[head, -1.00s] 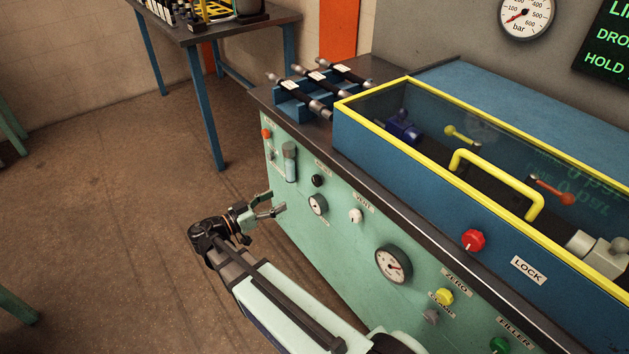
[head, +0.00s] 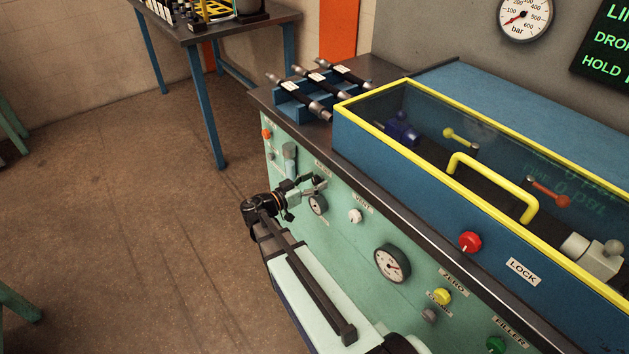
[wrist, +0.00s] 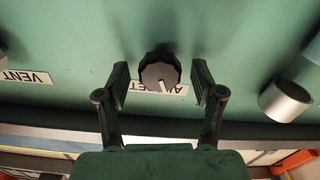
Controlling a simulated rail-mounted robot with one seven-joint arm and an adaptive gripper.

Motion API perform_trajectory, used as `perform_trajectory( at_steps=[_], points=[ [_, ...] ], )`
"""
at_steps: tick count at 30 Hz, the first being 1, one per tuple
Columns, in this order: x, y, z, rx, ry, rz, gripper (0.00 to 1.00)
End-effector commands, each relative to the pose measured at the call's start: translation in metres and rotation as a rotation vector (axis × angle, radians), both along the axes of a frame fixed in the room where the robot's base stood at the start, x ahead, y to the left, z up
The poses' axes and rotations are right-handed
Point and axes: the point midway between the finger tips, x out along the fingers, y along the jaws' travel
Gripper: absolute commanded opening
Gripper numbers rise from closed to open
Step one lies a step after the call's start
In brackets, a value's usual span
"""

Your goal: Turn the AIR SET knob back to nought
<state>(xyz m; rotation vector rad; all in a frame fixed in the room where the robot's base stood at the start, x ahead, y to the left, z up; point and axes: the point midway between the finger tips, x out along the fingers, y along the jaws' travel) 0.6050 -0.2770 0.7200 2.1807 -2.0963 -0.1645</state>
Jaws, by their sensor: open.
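The AIR SET knob (wrist: 160,72) is black and faceted, with a pale pointer mark on its face towards the lower edge in the wrist view. Its white label (wrist: 178,89) is upside down there and partly hidden behind the knob. My gripper (wrist: 160,78) is open, with one finger on each side of the knob and a gap on both sides. In the head view my gripper (head: 316,185) is at the green panel (head: 340,245), above the small gauge (head: 318,206), and largely covers the knob.
The white VENT knob (head: 355,216) sits right of my gripper, and a clear cylinder (head: 289,156) sits left. A large gauge (head: 392,263) and a yellow button (head: 442,297) are farther along the panel. A metal cylinder (wrist: 285,101) sticks out at right in the wrist view.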

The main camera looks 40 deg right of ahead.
Motion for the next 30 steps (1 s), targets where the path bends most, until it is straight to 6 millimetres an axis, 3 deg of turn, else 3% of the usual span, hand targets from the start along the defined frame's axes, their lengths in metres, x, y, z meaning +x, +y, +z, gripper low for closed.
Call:
perform_trajectory(
  at_steps=[8,13,30],
  points=[
    [0.0000,-0.0011,-0.0001,0.000,0.000,0.000,0.67],
    [-0.0001,-0.0010,-0.0001,0.000,0.000,0.000,0.07],
    [0.0001,-0.0011,-0.0022,-0.005,0.109,-0.001,0.07]
  ],
)
